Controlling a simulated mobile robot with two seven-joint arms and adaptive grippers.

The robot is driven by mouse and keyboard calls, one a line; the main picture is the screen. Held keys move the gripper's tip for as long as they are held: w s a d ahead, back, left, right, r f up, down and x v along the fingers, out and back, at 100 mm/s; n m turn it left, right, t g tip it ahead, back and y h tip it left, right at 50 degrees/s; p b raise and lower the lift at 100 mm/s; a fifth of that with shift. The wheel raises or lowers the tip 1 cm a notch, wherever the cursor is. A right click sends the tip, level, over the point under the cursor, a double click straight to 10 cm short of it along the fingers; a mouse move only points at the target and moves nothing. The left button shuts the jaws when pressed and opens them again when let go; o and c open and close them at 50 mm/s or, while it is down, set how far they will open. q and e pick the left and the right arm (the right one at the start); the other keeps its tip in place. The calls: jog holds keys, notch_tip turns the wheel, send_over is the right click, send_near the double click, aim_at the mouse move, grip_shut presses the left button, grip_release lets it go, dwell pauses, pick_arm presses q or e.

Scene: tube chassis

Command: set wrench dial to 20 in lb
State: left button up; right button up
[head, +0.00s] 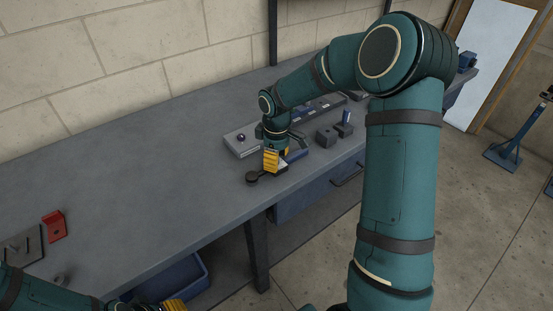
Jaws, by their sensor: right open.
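A dark tool with a round end (252,177) lies on the bench near its front edge. It looks like the wrench, and a blue part (296,155) beyond the gripper may be its handle. My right gripper (277,163) points down over the middle of this tool, with its yellow fingers apart. The fingers hide part of the tool, and I cannot tell whether they touch it. The dial and its marks are too small or hidden to read. My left gripper (172,305) shows only as a yellow bit at the bottom edge, so its fingers cannot be judged.
A grey plate with a dark knob (241,138) lies behind the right gripper. Dark blocks (326,137) stand right of it. A red bracket (54,226) and a dark plate (22,247) lie at the left. The bench (150,175) between is clear. A blue bin (180,277) is below.

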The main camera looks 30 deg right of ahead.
jog(key=shift+o, duration=0.2)
grip_shut()
jog(key=shift+m, duration=0.3)
jog(key=m, duration=0.4)
jog(key=shift+r, duration=0.1)
jog(key=m+p, duration=0.1)
jog(key=m, duration=0.5)
dwell(1.2)
jog(key=shift+c, duration=0.2)
grip_release()
